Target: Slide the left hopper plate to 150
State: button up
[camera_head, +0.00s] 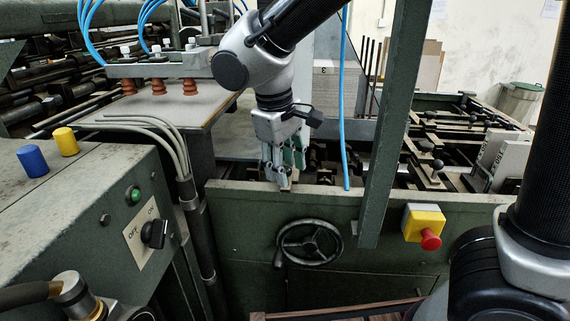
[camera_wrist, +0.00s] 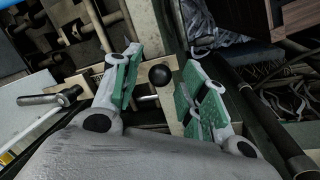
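My gripper (camera_head: 283,172) reaches down just behind the green front wall of the feeder. In the wrist view my gripper (camera_wrist: 162,70) is open, with its green-padded fingers on either side of a black ball knob (camera_wrist: 160,76). Gaps show between the knob and both pads. In the head view the gripper hides the knob.
A green post (camera_head: 392,130) rises right of my gripper, and a blue hose (camera_head: 344,100) hangs close beside it. A handwheel (camera_head: 310,242) and a red stop button (camera_head: 430,239) are on the front wall. Pale upright plates (camera_head: 512,160) stand at the right.

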grip_shut()
jog(key=shift+w+d, duration=0.2)
jog(key=shift+w, duration=0.8)
jog(key=shift+w+d, duration=0.15)
jog(key=shift+w, duration=0.9)
jog(key=shift+w+d, duration=0.2)
jog(key=shift+w, duration=0.8)
jog(key=shift+o, duration=0.2)
grip_release()
jog(key=shift+s, duration=0.1)
jog(key=shift+r, duration=0.15)
notch_tip(320, 180, up, 12)
jog(key=s+a, duration=0.1)
jog(key=shift+s+a+f, duration=0.2)
jog(key=shift+s+a, duration=0.1)
